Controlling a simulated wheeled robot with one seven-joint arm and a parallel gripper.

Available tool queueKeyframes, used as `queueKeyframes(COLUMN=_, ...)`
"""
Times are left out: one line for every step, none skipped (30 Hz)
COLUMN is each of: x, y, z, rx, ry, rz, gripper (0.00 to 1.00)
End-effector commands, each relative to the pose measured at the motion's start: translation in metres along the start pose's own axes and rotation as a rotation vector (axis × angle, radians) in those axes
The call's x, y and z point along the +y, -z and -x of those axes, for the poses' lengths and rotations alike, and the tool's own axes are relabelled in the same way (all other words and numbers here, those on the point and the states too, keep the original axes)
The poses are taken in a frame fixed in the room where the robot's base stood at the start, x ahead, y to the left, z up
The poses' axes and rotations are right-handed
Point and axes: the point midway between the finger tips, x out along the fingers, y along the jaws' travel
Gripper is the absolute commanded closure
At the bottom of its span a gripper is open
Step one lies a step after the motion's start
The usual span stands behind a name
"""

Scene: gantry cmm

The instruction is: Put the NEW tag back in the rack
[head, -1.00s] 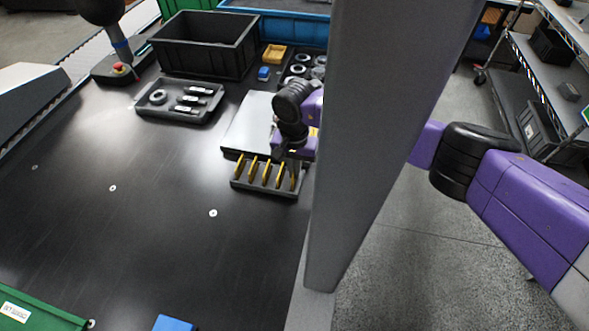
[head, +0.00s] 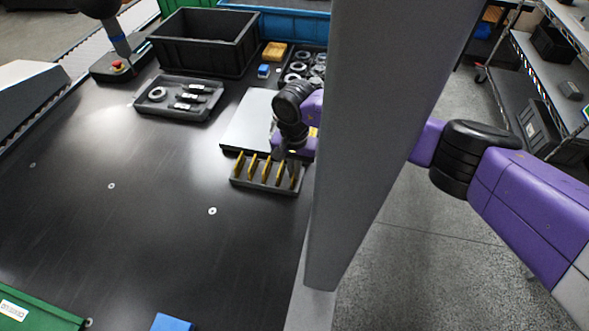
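The tag rack (head: 262,186) is a small grey holder on the dark table, with several yellow tags (head: 253,166) standing upright in a row in it. My gripper (head: 293,160) is at the right end of the rack, over or beside the rightmost tag. The fingers are small, dark and partly hidden by my wrist, so I cannot tell whether they are open or shut on a tag. No lettering on the tags is readable, so I cannot tell which one is the NEW tag.
A grey upright column (head: 375,140) stands just right of the rack and hides part of my arm. A light flat plate (head: 247,122) lies behind the rack. A grey tray with parts (head: 172,112) and a black bin (head: 205,45) are farther back. The table left of the rack is clear.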

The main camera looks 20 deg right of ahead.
Motion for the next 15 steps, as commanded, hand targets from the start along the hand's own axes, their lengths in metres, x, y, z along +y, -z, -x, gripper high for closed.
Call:
queueKeyframes(x=-0.0001, y=0.0001, z=0.0002, rx=0.000, ry=0.000, rz=0.000, gripper=1.00)
queueKeyframes(x=0.0000, y=0.0001, z=0.0003, rx=0.000, ry=0.000, rz=0.000, gripper=1.00)
queueKeyframes(x=0.0000, y=0.0001, z=0.0003, rx=0.000, ry=0.000, rz=0.000, gripper=1.00)
queueKeyframes(x=0.0000, y=0.0001, z=0.0004, rx=0.000, ry=0.000, rz=0.000, gripper=1.00)
queueKeyframes(x=0.0000, y=0.0001, z=0.0003, rx=0.000, ry=0.000, rz=0.000, gripper=1.00)
queueKeyframes(x=0.0000, y=0.0001, z=0.0004, rx=0.000, ry=0.000, rz=0.000, gripper=1.00)
queueKeyframes(x=0.0000, y=0.0001, z=0.0004, rx=0.000, ry=0.000, rz=0.000, gripper=1.00)
queueKeyframes(x=0.0000, y=0.0001, z=0.0004, rx=0.000, ry=0.000, rz=0.000, gripper=1.00)
queueKeyframes(x=0.0000, y=0.0001, z=0.0004, rx=0.000, ry=0.000, rz=0.000, gripper=0.91)
queueKeyframes(x=0.0000, y=0.0001, z=0.0004, rx=0.000, ry=0.000, rz=0.000, gripper=0.85)
queueKeyframes(x=0.0000, y=0.0001, z=0.0004, rx=0.000, ry=0.000, rz=0.000, gripper=0.79)
queueKeyframes(x=0.0001, y=0.0001, z=0.0004, rx=0.000, ry=0.000, rz=0.000, gripper=0.71)
queueKeyframes(x=0.0001, y=0.0001, z=0.0004, rx=0.000, ry=0.000, rz=0.000, gripper=0.71)
queueKeyframes(x=0.0001, y=0.0001, z=0.0004, rx=0.000, ry=0.000, rz=0.000, gripper=0.71)
queueKeyframes(x=0.0001, y=0.0001, z=0.0004, rx=0.000, ry=0.000, rz=0.000, gripper=0.71)
